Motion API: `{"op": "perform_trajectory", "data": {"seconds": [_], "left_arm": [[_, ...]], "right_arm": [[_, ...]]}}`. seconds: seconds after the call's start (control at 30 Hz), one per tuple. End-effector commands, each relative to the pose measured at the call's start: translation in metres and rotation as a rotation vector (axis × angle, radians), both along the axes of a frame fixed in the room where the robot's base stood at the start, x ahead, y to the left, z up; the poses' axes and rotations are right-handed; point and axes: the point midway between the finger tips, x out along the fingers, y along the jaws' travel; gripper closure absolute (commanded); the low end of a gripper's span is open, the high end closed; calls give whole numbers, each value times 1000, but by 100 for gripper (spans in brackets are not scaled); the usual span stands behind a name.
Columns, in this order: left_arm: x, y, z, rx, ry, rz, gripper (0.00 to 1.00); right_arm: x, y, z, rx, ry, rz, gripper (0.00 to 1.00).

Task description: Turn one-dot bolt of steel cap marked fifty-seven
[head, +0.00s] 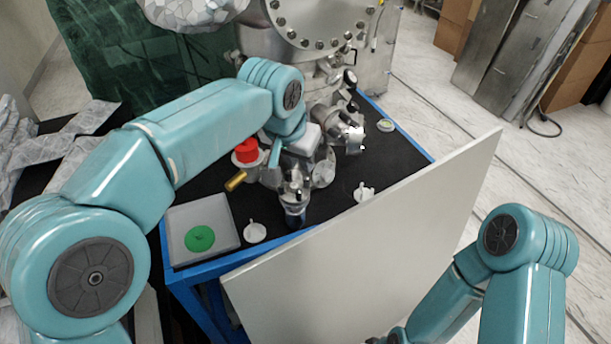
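A cluster of steel vacuum fittings (322,172) stands on the black table top, with small caps facing several ways. No number or dot marking is readable, so I cannot tell which cap is marked fifty-seven. One steel cap piece (295,185) with dark parts stands at the front of the cluster. Another round steel fitting (353,138) is at its right. My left gripper (277,152) reaches in from the left, just above the fittings beside a red knob. Its fingers are partly hidden, and contact is unclear. My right arm is at the lower right; its gripper is out of view.
A grey tray (181,221) with a green disc (200,238) sits at the table's front left corner. White pieces (255,232) lie nearby. A pale panel (370,255) rises along the table's front right edge. A large steel chamber (318,20) stands behind.

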Motion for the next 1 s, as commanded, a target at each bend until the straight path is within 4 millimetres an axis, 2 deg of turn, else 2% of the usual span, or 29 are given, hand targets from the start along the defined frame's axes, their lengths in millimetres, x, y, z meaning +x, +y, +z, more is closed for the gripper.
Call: {"op": "perform_trajectory", "data": {"seconds": [0.03, 0.2, 0.4, 0.77, 0.87, 1.0], "left_arm": [[4, -2, -13, 1, 3, 0, 76], [18, -8, -47, 1, 3, 1, 76], [28, -12, -70, 0, -1, 0, 76], [32, -12, -76, -1, -1, 1, 76], [32, -12, -76, 0, -1, 0, 100], [32, -12, -76, 0, -1, 0, 100]], "right_arm": [[0, 0, -2, 0, 0, 0, 24], [0, 0, -3, 0, 0, 0, 24], [0, 0, -3, 0, 0, 0, 24], [0, 0, -4, 0, 0, 0, 24], [0, 0, -4, 0, 0, 0, 24], [0, 0, -3, 0, 0, 0, 24]]}}
